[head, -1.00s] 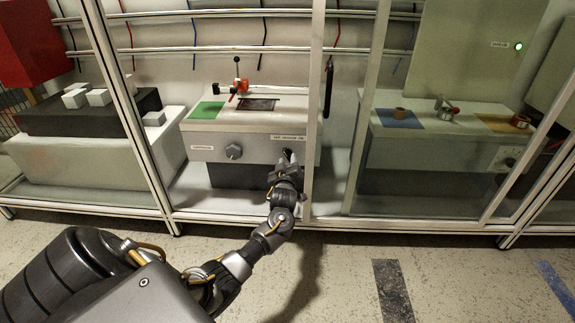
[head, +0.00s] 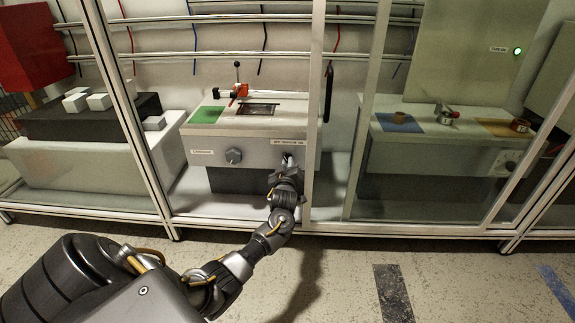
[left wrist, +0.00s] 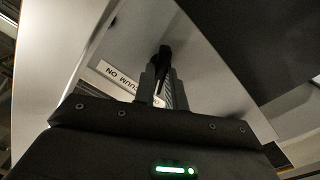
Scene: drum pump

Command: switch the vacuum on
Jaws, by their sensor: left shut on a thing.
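The vacuum switch is a small black handle on the front panel of the grey bench unit (head: 240,148), under a label (head: 290,141). My left gripper (head: 287,161) is at this switch, on the right part of the panel. In the left wrist view, its two fingers (left wrist: 162,84) are shut on the black switch handle (left wrist: 165,55). An upside-down label (left wrist: 120,76) reading "VACUUM ON" lies beside the fingers. The fingers hide part of the handle, so its exact setting is hard to tell. My right gripper is not in view.
A red clamp (head: 239,90) and a green pad (head: 207,114) are on top. A metal frame post (head: 314,120) stands close right of my gripper. Another bench (head: 440,135) is behind glass at right.

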